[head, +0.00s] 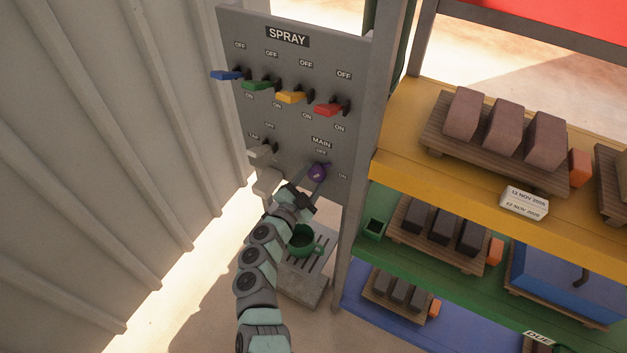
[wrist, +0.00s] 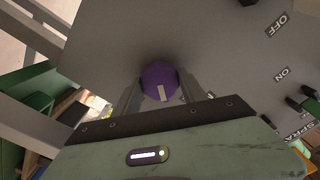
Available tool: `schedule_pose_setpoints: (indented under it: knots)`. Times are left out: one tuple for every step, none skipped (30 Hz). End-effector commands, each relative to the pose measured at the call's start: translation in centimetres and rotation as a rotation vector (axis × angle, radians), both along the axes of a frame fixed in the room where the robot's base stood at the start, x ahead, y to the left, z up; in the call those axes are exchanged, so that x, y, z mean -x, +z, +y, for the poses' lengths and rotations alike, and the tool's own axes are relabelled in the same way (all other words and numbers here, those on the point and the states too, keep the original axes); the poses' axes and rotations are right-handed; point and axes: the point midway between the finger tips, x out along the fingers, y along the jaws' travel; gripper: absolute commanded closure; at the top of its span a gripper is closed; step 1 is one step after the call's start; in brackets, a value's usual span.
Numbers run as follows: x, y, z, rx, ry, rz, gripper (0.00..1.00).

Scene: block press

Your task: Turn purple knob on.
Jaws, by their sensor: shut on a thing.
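The purple knob (head: 317,171) is on the grey panel, just below the MAIN label, with an OFF label above it and an ON label to its right. It also shows in the wrist view (wrist: 159,80), with a white mark on its face pointing toward the bottom of the picture. My gripper (head: 316,180) is at the knob, its fingers partly hidden in the head view. In the wrist view my gripper (wrist: 159,92) has one finger on each side of the knob, shut on it. I cannot tell which label the mark points to.
Blue (head: 227,75), green (head: 256,85), yellow (head: 291,97) and red (head: 328,109) levers stick out above the knob. A grey tap (head: 262,152) is to the left. A green cup (head: 303,241) stands on a grate below. Shelves (head: 400,165) with blocks are at right.

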Motion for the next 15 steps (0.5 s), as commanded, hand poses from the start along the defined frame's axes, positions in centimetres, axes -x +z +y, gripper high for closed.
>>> schedule_pose_setpoints:
  knots:
    - [0.03, -0.36, -0.13, -0.041, -0.002, -0.022, 0.92]
    - [0.02, -0.37, -0.17, -0.066, -0.003, -0.036, 0.92]
    - [0.03, -0.37, -0.18, -0.100, -0.003, -0.055, 0.92]
    - [0.03, -0.38, -0.15, -0.124, -0.003, -0.069, 0.92]
    - [0.03, -0.37, -0.12, -0.151, -0.003, -0.083, 0.92]
    - [0.03, -0.37, -0.12, -0.185, -0.003, -0.102, 0.92]
    - [0.04, -0.39, -0.15, -0.209, -0.003, -0.115, 0.92]
    - [0.04, -0.43, -0.15, -0.233, -0.002, -0.128, 0.92]
    - [0.04, -0.48, -0.12, -0.266, -0.001, -0.146, 0.92]
    - [0.05, -0.52, -0.08, -0.291, -0.001, -0.159, 0.92]
    - [0.05, -0.55, -0.05, -0.317, 0.000, -0.172, 0.92]
    - [0.05, -0.58, -0.03, -0.351, 0.001, -0.190, 0.92]
    - [0.06, -0.61, -0.02, -0.375, 0.000, -0.202, 0.92]
    - [0.06, -0.63, -0.02, -0.399, 0.000, -0.216, 0.92]
    - [0.05, -0.63, -0.04, -0.431, -0.001, -0.234, 0.92]
